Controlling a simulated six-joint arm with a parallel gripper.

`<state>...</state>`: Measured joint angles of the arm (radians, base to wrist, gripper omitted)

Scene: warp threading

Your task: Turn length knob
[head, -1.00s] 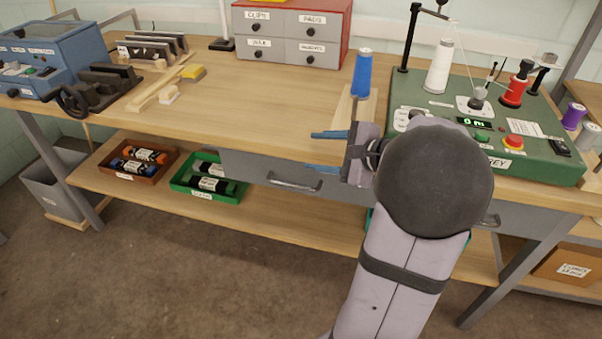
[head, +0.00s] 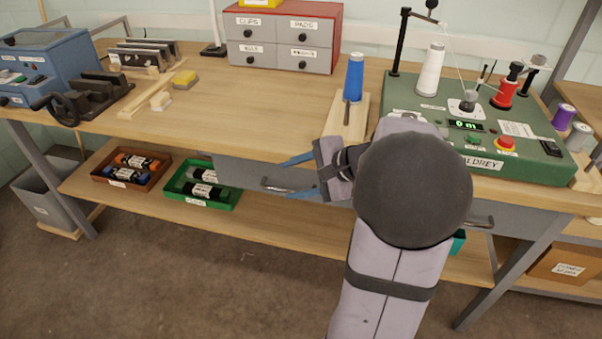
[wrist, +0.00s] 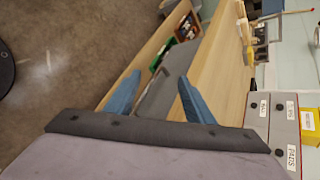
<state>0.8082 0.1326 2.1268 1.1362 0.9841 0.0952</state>
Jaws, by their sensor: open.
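The green winding machine (head: 400,97) stands on the right of the bench, with a small display reading about "0 m" (head: 466,125), a green button (head: 473,141) and a red button (head: 507,144). The length knob cannot be made out; my arm covers the machine's front left part. My gripper (head: 302,175) is open and empty, its blue fingers pointing left in front of the bench's front edge, left of the machine. In the wrist view the two blue fingers (wrist: 158,95) are wide apart with nothing between them, facing the bench edge and drawer front.
A blue spool (head: 354,77) stands on a wooden holder (head: 333,122) left of the machine. A white cone (head: 430,72) and red spool (head: 506,92) stand on the machine. Grey drawers (head: 280,45) are at the back. The bench middle is clear.

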